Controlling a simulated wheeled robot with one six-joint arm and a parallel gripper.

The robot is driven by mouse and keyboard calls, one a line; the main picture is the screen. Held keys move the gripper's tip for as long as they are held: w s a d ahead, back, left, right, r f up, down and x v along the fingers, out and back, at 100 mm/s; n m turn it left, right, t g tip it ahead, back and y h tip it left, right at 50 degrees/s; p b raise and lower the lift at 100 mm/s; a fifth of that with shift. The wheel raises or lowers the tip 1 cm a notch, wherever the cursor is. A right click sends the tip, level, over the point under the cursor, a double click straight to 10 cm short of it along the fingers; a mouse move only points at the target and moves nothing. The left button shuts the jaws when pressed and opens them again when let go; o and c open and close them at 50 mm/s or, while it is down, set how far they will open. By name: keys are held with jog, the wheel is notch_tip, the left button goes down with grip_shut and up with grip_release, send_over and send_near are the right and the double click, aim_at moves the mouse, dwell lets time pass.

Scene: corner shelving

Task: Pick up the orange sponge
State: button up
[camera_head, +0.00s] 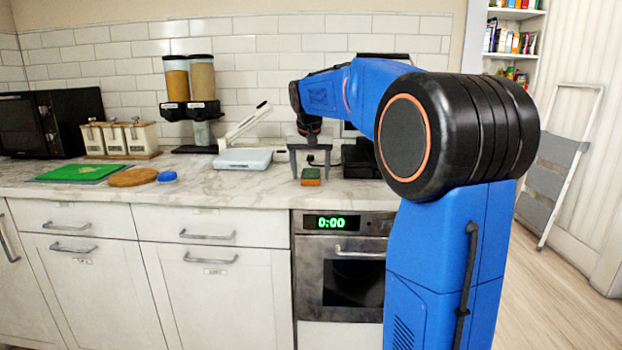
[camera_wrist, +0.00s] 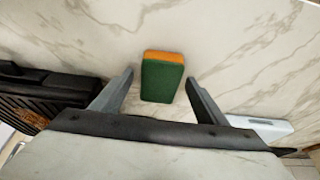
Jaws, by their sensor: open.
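The orange sponge (camera_head: 311,174) is a small block with an orange part and a dark green part. It lies on the marble counter near the front edge, above the oven. In the wrist view the sponge (camera_wrist: 162,78) shows its green side and an orange strip, centred between the fingers. My gripper (camera_head: 309,165) is open, with one grey finger on each side of the sponge. In the wrist view my gripper (camera_wrist: 160,88) has a visible gap between each finger and the sponge. The height of the fingertips above the counter is hard to tell.
A white slicer-like device (camera_head: 243,158) stands left of the gripper, and a black appliance (camera_head: 360,158) stands close on its right. The counter (camera_head: 235,188) is clear in front.

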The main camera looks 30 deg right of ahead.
aim_at(311, 173)
jog(key=c, duration=1.2)
jog(key=shift+r, duration=0.1)
notch_tip(311, 173, up, 10)
